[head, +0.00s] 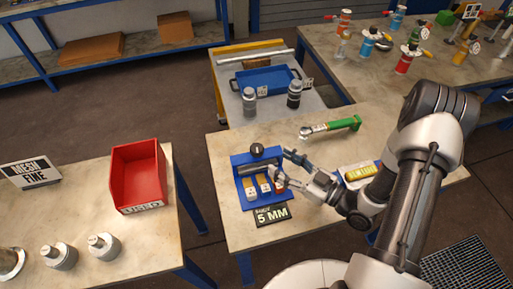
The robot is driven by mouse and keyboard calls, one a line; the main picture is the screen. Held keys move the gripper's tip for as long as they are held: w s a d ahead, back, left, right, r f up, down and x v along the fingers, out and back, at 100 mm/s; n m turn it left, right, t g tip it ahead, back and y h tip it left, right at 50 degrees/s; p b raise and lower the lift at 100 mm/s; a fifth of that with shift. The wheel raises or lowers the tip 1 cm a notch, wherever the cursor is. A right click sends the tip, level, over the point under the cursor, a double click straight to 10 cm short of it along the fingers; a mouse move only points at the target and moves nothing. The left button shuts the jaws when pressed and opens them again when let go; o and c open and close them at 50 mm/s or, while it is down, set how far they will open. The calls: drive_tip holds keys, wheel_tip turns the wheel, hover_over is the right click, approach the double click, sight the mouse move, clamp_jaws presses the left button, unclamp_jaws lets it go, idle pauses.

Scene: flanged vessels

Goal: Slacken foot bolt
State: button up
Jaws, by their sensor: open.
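A blue fixture (237,162) stands on the middle bench, with a black round knob at its back, a dark grey bar across it and small yellow-and-white blocks in front. No foot bolt can be made out at this size. My gripper (282,168) is at the fixture's right side, fingers spread and pointing left, with nothing visible between them. Whether a finger touches the fixture is unclear. A wrench with a green handle (343,124) lies on the bench behind my gripper.
A black "5 MM" sign (272,215) is in front of the fixture. A yellow item (360,172) lies by my arm. A red bin (138,176) and metal flanged parts (103,246) stand on the left bench. A cart behind holds a blue tray (266,78) and two cylinders. Colourful valves stand back right.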

sight(257, 147)
drive_tip(key=b+x, duration=0.1)
drive_tip(key=x, duration=0.9)
drive_tip(key=c, duration=1)
drive_tip(key=shift+w+n+g+y+b, duration=0.1)
drive_tip(key=shift+n+g+y+b, duration=0.45)
drive_tip(key=shift+g, duration=0.25)
drive_tip(key=shift+c, duration=0.2)
drive_tip(key=shift+n+g, duration=0.35)
drive_tip(key=shift+g, duration=0.05)
drive_tip(key=o, duration=1)
drive_tip(key=shift+o, duration=0.2)
